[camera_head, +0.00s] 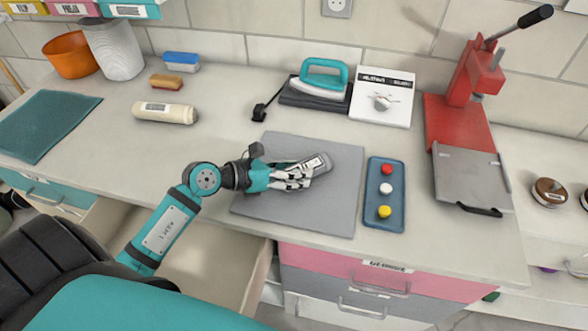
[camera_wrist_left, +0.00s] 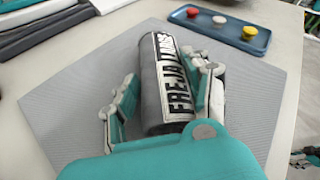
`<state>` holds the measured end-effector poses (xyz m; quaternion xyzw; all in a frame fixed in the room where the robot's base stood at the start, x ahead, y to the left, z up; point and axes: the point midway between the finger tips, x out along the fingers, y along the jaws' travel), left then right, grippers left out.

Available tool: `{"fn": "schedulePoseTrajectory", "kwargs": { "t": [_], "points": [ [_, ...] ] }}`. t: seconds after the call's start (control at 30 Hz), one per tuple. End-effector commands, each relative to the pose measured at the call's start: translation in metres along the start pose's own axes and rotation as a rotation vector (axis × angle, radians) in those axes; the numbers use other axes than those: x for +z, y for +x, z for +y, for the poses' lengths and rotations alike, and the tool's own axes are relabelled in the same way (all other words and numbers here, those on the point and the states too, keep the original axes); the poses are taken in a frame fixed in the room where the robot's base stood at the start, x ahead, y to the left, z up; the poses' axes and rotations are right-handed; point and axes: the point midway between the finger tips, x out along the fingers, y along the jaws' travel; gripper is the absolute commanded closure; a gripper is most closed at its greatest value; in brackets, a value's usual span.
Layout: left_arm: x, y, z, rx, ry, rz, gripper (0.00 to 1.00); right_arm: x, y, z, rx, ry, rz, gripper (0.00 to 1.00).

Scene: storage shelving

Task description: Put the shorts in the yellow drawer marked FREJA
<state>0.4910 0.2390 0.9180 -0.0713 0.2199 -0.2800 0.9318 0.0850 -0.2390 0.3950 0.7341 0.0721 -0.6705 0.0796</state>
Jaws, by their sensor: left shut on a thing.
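A dark grey rolled bundle with a white label reading FREJA and more letters (camera_wrist_left: 160,85) lies on the grey mat; it may be the shorts, but no garment shape shows. In the head view the bundle (camera_head: 320,161) lies at my left gripper's fingers. My left gripper (camera_head: 292,177) is shut on it, with one finger on each side in the left wrist view (camera_wrist_left: 165,98). A yellow box or drawer front (camera_head: 22,6) shows at the top left edge, its label unreadable.
An open drawer (camera_head: 245,268) juts out below the counter, its front hidden. Pink (camera_head: 385,275) and teal (camera_head: 45,190) drawers are shut. The grey mat (camera_head: 335,215) adjoins a blue button tray (camera_head: 370,212). A teal iron (camera_head: 322,78) and red press (camera_head: 462,115) stand behind.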

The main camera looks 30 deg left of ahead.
Motion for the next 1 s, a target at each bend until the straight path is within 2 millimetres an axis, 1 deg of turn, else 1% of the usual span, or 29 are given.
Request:
{"fn": "schedulePoseTrajectory", "kwargs": {
  "t": [0.1, 0.13, 0.3, 0.57, 0.67, 0.77, 0.87, 1.0],
  "points": [
    [-0.003, 0.001, 0.001, 0.000, 0.000, 0.000, 0.88, -0.001, 0.003, -0.003, -0.003, -0.001, 0.001, 0.60],
    [-0.003, 0.001, 0.001, 0.000, 0.000, 0.000, 0.50, -0.001, 0.003, -0.004, -0.004, 0.000, 0.002, 0.60],
    [-0.003, 0.001, 0.001, 0.000, 0.000, 0.000, 0.28, -0.002, 0.002, -0.008, -0.009, 0.000, 0.003, 0.60],
    [-0.003, 0.001, 0.001, 0.001, -0.001, 0.001, 0.28, -0.002, 0.002, -0.008, -0.010, 0.000, 0.003, 0.60],
    [0.001, -0.002, 0.000, 0.002, 0.000, 0.001, 0.28, -0.003, -0.001, -0.008, -0.009, 0.000, 0.003, 0.60],
    [-0.003, -0.013, 0.002, 0.004, 0.001, 0.003, 0.28, -0.002, 0.003, -0.007, -0.008, 0.000, 0.003, 0.60],
    [-0.003, -0.032, 0.001, 0.003, 0.002, 0.005, 0.28, -0.001, 0.007, -0.005, -0.006, -0.001, 0.002, 0.60],
    [-0.004, -0.064, 0.000, 0.002, 0.003, 0.006, 0.28, 0.000, 0.014, -0.002, -0.003, -0.001, 0.002, 0.60]
  ]
}}
